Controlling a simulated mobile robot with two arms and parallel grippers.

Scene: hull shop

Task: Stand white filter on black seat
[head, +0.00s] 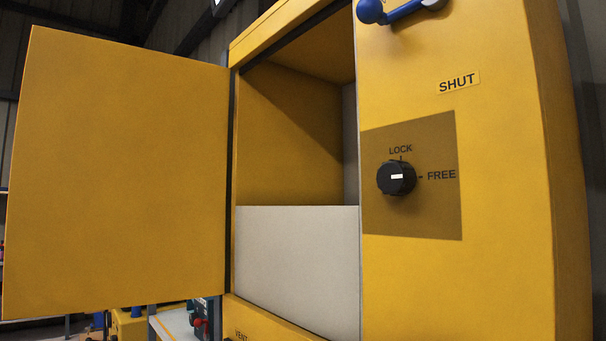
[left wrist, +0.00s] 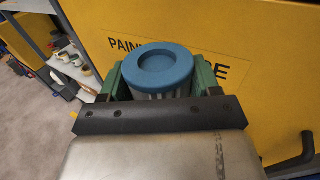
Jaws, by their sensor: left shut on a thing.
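My left gripper (left wrist: 158,76) shows in the left wrist view with its green fingers shut on a round filter (left wrist: 160,66). The filter has a blue end cap with a round recess and a pale grey pleated body, mostly hidden behind the dark bar of my gripper. It is held in front of a yellow panel with partly covered lettering. I see no black seat in either view. Neither gripper shows in the head view, and my right gripper is in no view.
A yellow cabinet (head: 490,250) has its door (head: 120,180) swung open to the left. A light grey panel (head: 297,265) fills the opening's lower part. A black knob (head: 397,178) has a horizontal white mark. A shelf with small items (left wrist: 66,54) stands left in the wrist view.

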